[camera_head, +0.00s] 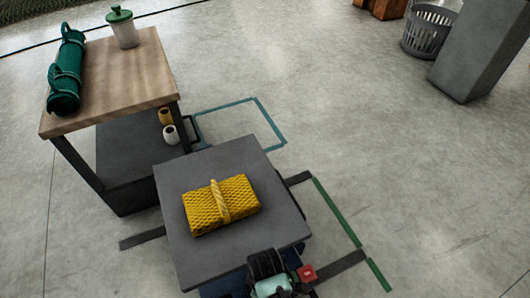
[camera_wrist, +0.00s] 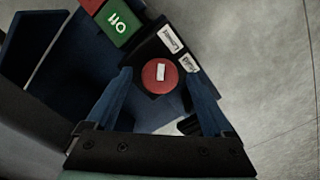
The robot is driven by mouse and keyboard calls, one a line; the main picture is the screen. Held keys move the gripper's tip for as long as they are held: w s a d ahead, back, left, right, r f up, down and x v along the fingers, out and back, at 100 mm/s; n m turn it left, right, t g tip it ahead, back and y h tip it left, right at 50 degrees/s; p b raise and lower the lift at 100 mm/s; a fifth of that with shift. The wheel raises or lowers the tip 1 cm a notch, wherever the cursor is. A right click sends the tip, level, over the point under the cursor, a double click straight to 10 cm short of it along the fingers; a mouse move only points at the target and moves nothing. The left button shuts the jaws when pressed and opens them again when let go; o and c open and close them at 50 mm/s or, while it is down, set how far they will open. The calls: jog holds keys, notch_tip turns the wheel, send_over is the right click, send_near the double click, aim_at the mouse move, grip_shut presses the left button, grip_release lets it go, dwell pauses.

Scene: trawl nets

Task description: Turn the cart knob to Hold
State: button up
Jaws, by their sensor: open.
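The cart (camera_head: 175,240) has a grey top and carries a yellow net bundle with a rope tie. Its round red knob (camera_wrist: 153,86) with a white pointer mark shows in the wrist view on a dark panel. The pointer stands nearly upright in that picture.
A green sign (camera_wrist: 117,22) with white letters is on the panel's upper left. A wood-topped table (camera_head: 115,75) with a green roll and jar stands behind left.

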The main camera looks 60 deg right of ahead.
jog(key=c, duration=1.4)
jog(key=shift+o, duration=0.2)
jog(key=shift+r+p, duration=0.1)
jog(key=shift+p, duration=0.3)
jog(key=m+p, duration=0.2)
jog(key=p, duration=0.1)
jog(key=shift+r+m, duration=0.15)
jog(key=shift+m, duration=0.25)
jog(key=m+p, duration=0.4)
jog(key=m, duration=0.1)
jog(key=m+p, duration=0.2)
jog(key=m, duration=0.4)
jog(key=m+p, duration=0.1)
jog(key=m, duration=0.2)
jog(key=shift+f+m, duration=0.25)
jog(key=shift+m, duration=0.45)
